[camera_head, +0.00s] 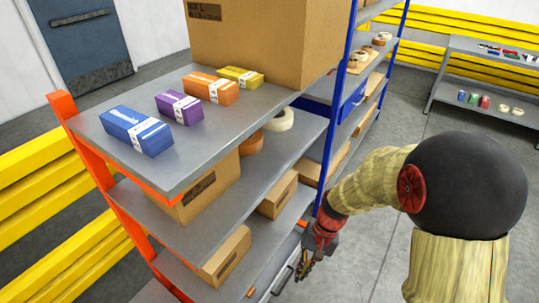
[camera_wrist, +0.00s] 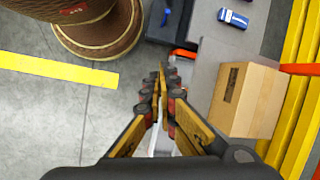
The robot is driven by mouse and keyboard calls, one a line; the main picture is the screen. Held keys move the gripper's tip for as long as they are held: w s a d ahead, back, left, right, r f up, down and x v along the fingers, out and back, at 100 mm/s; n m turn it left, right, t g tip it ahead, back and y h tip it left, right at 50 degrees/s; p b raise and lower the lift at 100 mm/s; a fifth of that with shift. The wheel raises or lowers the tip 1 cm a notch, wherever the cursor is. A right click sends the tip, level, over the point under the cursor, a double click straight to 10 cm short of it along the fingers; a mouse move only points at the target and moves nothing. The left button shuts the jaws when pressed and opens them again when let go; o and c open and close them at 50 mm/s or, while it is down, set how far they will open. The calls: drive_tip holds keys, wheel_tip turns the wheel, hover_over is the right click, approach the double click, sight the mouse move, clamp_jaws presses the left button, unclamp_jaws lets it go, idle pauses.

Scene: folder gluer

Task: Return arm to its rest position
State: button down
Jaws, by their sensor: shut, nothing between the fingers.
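My arm is bent out at the right of the head view. My gripper (camera_head: 303,266) hangs low at the end of it, pointing down beside the right side of the shelf rack. In the wrist view my gripper (camera_wrist: 163,75) has its fingers together, with nothing held between them. The gripper appears apart from the rack, over the grey floor strip at its side; the exact gap is hard to tell.
The rack's top shelf (camera_head: 193,158) carries blue (camera_head: 136,130), purple (camera_head: 179,107), orange (camera_head: 210,88) and yellow (camera_head: 240,77) boxes and a large carton (camera_head: 258,40). Yellow rails (camera_head: 45,180) stand left. A grey bench (camera_head: 490,95) stands back right. Floor (camera_head: 365,250) near the gripper is clear.

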drive_tip(key=s+d+r+n+t+h, duration=0.1)
drive_tip(key=s+d+r+t, duration=0.1)
drive_tip(key=r, duration=0.7)
drive_tip(key=s+d+r+n+t+h, duration=0.1)
drive_tip(key=s+d+r+t, duration=0.2)
drive_tip(key=r, duration=0.6)
drive_tip(key=s+d+r+n+t+h, duration=0.1)
drive_tip(key=s+d+r+t, duration=0.2)
drive_tip(key=r, duration=0.5)
drive_tip(key=s+d, duration=0.1)
drive_tip(key=s, duration=0.1)
drive_tip(key=shift+s+d+r, duration=0.15)
drive_tip(key=shift+s+r, duration=0.15)
drive_tip(key=shift+r, duration=0.1)
